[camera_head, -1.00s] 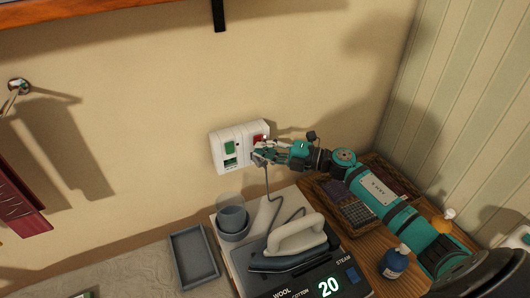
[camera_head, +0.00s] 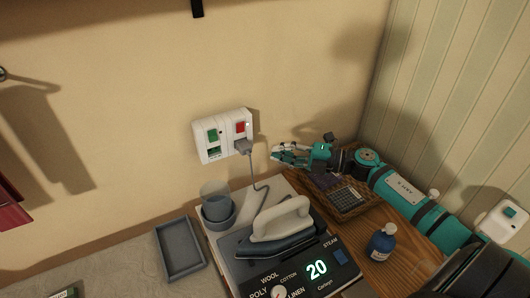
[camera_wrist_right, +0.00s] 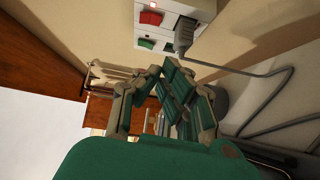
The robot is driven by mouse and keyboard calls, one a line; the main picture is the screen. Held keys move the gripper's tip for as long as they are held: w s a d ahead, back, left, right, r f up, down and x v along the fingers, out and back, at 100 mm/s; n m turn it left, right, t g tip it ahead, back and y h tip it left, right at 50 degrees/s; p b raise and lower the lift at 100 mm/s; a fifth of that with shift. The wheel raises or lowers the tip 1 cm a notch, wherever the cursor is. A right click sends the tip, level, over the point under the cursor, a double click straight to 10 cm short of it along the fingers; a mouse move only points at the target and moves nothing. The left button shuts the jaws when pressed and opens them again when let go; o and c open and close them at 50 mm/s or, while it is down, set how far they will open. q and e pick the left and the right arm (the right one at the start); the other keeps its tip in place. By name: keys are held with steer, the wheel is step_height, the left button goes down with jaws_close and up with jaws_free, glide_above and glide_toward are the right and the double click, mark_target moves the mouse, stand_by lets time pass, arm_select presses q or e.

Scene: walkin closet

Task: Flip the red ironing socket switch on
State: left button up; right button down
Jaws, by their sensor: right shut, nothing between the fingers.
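The white double socket (camera_head: 223,135) is on the wall. Its red switch (camera_head: 240,127) is at the upper right, above a grey plug (camera_head: 243,146) with a cable. A green switch (camera_head: 213,134) is on the left half. In the right wrist view the red switch (camera_wrist_right: 150,18) and green switch (camera_wrist_right: 147,43) show at the top, with the plug (camera_wrist_right: 183,35) beside them. My right gripper (camera_head: 276,153) is shut and empty, to the right of and below the socket, apart from it. My left gripper is not in view.
An iron (camera_head: 280,228) stands on a station with a display reading 20. Grey cups (camera_head: 217,210) and a grey tray (camera_head: 179,250) are to its left. A basket (camera_head: 345,197) and blue bottle (camera_head: 382,243) are on the wooden surface at right.

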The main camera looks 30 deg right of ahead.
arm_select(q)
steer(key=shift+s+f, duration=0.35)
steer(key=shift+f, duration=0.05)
arm_select(e)
steer(key=shift+v, duration=1.25)
steer(key=shift+s+a, duration=0.15)
